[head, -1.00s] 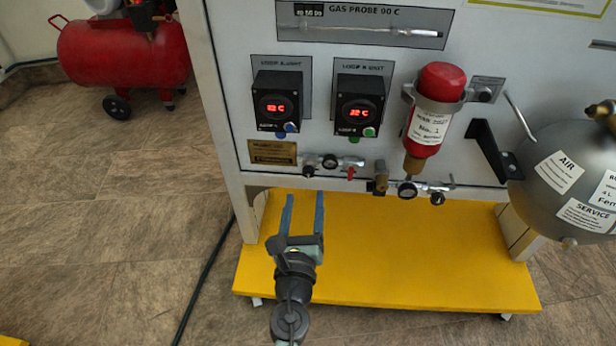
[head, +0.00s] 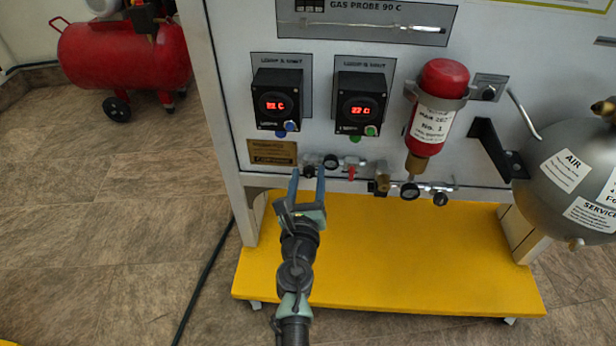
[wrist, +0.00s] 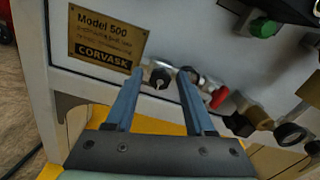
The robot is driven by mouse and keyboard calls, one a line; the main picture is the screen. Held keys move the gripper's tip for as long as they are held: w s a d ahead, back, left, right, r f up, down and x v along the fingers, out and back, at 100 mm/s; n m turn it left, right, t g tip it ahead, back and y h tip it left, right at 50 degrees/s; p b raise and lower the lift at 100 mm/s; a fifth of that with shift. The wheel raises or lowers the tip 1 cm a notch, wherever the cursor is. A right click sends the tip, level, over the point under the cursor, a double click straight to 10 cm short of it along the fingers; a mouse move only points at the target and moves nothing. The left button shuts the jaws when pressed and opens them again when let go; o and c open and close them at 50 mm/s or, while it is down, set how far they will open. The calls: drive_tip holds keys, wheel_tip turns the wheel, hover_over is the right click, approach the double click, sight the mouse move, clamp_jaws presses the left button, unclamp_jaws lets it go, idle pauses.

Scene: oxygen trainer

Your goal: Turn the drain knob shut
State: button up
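A small black knob (wrist: 160,80) sits at the left end of a silver valve assembly low on the white panel. It is probably the drain knob, though no label shows. In the head view this knob (head: 309,171) is partly framed by the fingers. My gripper (head: 307,176) is open, its two blue fingers pointing up at the panel. In the wrist view my gripper (wrist: 158,73) has one fingertip on each side of the knob, with a gap to both. I cannot tell how much depth separates the tips from it.
More fittings (head: 409,190) follow further right. A brass plate (wrist: 108,38) is at upper left. The yellow base (head: 390,270) lies below.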

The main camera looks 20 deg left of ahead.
clamp_jaws()
